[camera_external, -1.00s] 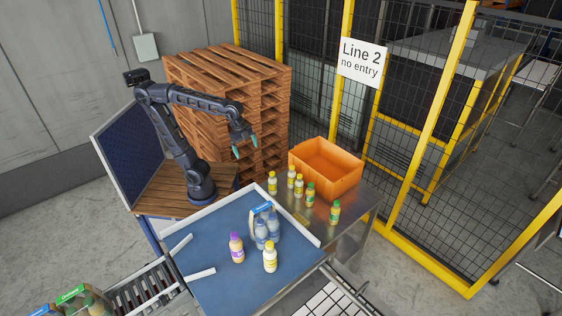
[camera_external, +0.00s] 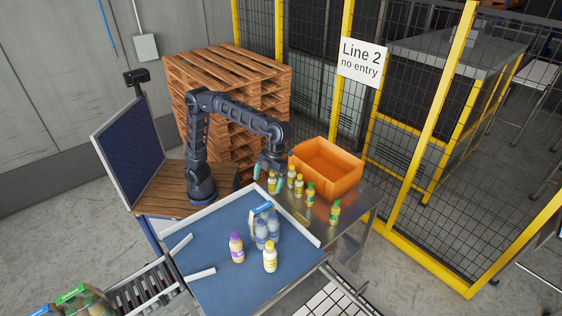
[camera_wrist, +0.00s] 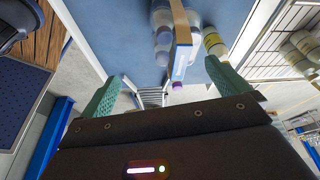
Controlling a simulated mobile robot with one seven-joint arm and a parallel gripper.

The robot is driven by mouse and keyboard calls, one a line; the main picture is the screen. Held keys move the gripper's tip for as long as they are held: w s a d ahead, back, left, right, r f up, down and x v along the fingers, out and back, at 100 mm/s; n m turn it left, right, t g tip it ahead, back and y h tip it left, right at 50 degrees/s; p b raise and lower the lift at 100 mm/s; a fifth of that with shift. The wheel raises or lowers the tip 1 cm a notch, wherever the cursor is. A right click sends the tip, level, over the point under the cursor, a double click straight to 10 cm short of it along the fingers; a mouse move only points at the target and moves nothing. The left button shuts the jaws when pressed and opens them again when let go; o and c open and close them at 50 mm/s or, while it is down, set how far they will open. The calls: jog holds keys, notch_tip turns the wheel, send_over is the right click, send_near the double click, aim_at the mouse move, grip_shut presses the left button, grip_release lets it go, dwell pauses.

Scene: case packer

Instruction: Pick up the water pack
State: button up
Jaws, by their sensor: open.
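The water pack (camera_external: 266,232) stands on the blue table top (camera_external: 215,236), a group of clear bottles with a blue-and-white carrier. It also shows in the wrist view (camera_wrist: 176,38), at the top centre, partly cut off by the frame edge. My gripper (camera_external: 266,172) is above the table's back edge, behind and above the pack and close to the yellow bottles. Its two green fingers (camera_wrist: 168,88) are apart with nothing between them touching. The pack lies beyond the fingertips in the wrist view.
A purple-capped bottle (camera_external: 237,248) and a yellow bottle (camera_external: 270,257) stand just in front of the pack. Several juice bottles (camera_external: 309,194) and an orange crate (camera_external: 342,183) are on the steel table behind. White rails (camera_external: 200,273) edge the blue top.

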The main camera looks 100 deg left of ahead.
aim_at(263, 206)
jog(key=d+m, duration=0.2)
jog(key=d, duration=0.1)
jog(key=w+d+m+g, duration=0.1)
jog(key=d, duration=0.1)
jog(key=shift+d+f, duration=0.2)
jog(key=shift+f, duration=0.05)
jog(key=x, duration=0.5)
jog(key=shift+f, duration=0.2)
jog(key=shift+a+x, duration=0.15)
jog(key=shift+x, duration=1.15)
jog(key=shift+a+x, duration=0.1)
jog(key=shift+x, duration=1.2)
jog(key=shift+f, duration=0.35)
jog(key=shift+r, duration=0.1)
jog(key=c, duration=1.8)
